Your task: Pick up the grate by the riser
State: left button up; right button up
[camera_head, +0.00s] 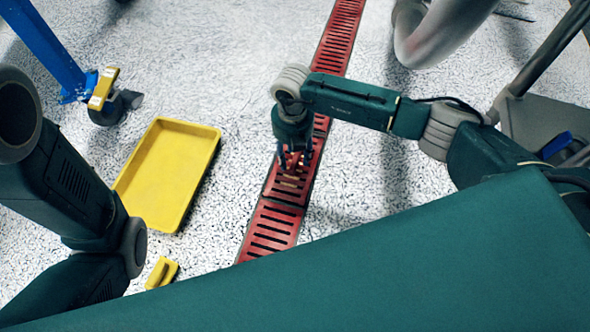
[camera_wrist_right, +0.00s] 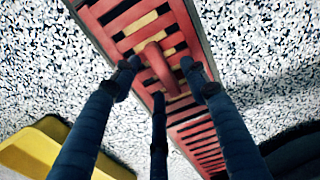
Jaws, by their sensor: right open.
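The grate (camera_head: 284,192) is a red slotted section in a long red floor channel. In the right wrist view, the grate (camera_wrist_right: 128,20) has yellow showing through its slots. A red riser (camera_wrist_right: 161,66) stands up from it like a curved handle. My right gripper (camera_head: 292,163) hangs over the grate and is open. In the wrist view, the right gripper's dark fingers (camera_wrist_right: 160,80) are spread on either side of the riser, with one finger nearer the camera. I cannot tell whether they touch it. My left arm shows at the left, but its gripper is out of view.
A yellow tray (camera_head: 168,178) lies on the speckled floor left of the channel. A small yellow object (camera_head: 162,272) lies below it. A blue post (camera_head: 45,45) with a caster stands upper left. A thick grey pipe (camera_head: 440,35) curves in at the top.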

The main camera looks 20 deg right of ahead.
jog(key=shift+f, duration=0.6)
jog(key=shift+r, duration=0.15)
grip_shut()
